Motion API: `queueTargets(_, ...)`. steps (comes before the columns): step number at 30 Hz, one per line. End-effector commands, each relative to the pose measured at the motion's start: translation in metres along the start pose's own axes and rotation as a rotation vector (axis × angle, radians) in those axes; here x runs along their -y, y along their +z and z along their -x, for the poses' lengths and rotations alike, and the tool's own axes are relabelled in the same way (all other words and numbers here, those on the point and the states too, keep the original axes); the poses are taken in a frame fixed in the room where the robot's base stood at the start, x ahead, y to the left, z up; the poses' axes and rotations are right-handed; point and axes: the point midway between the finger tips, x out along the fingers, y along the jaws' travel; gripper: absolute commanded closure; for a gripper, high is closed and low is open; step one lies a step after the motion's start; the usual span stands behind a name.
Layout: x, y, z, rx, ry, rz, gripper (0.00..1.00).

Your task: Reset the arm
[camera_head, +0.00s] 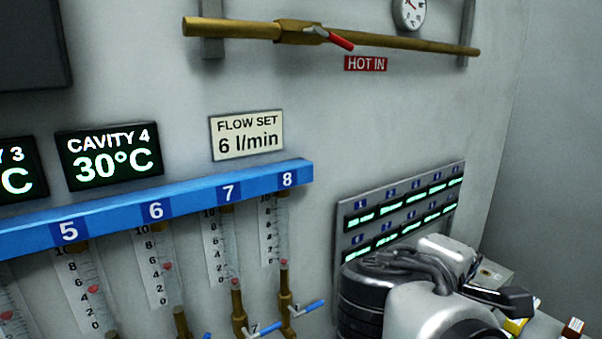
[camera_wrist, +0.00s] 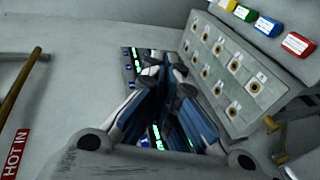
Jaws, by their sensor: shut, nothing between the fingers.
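My gripper (camera_wrist: 165,75) is in the middle of the wrist view, its two fingers together with nothing between them. In the head view my gripper (camera_head: 512,298) is a small dark shape at the lower right, held out past my arm. The arm is folded in front of the wall display panel (camera_head: 403,210) and hides its lower part. The gripper appears clear of other objects, but its exact distance from the wall cannot be told.
A grey block with brass-ringed ports (camera_wrist: 235,62) lies right of the fingers, with coloured label blocks (camera_wrist: 268,25) beyond. A brass pipe with a red-handled valve (camera_head: 330,37) runs along the upper wall. A blue manifold (camera_head: 150,205) with flow tubes is at left.

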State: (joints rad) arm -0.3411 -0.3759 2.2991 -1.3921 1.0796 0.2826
Motion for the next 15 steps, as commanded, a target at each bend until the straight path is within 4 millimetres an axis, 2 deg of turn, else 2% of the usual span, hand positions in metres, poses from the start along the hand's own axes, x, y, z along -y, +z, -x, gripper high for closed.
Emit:
queueTargets(1,0.022,0.025,0.0,0.045,-0.097,-0.06,1.0)
queueTargets(3,0.059,0.052,0.006,0.097,-0.244,-0.148,1.0)
queueTargets(6,0.109,0.077,0.025,0.148,-0.447,-0.289,1.0)
queueTargets(10,0.163,0.087,0.059,0.18,-0.687,-0.491,1.0)
queueTargets(12,0.183,0.085,0.078,0.182,-0.791,-0.593,1.0)
queueTargets(15,0.201,0.076,0.099,0.174,-0.904,-0.714,1.0)
